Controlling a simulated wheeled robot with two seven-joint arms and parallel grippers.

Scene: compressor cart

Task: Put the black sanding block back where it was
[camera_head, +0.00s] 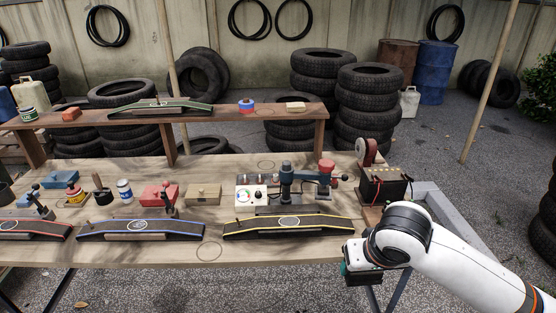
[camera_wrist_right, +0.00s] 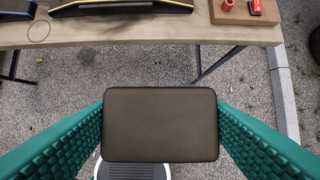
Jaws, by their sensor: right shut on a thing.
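My right gripper (camera_wrist_right: 160,125) is shut on the black sanding block (camera_wrist_right: 160,124), a dark rounded rectangle held between the green fingers. In the head view my right gripper (camera_head: 358,272) is at the table's front right, beyond its front edge; the block is hard to make out there. The wrist view shows gravel below the block and the table edge beyond it. Thin drawn circles mark bare wood: one near the front edge (camera_head: 209,251), one at the back (camera_head: 266,164) and one on the raised shelf (camera_head: 264,111). My left gripper is not in view.
The wooden table (camera_head: 300,251) holds yellow-, blue- and red-edged ramps along its front, with a pump device (camera_head: 286,180), a red box (camera_head: 160,193) and a tan block (camera_head: 203,194) behind. A battery-like box (camera_head: 384,187) stands at right. The shelf (camera_head: 215,117) holds a green-edged ramp.

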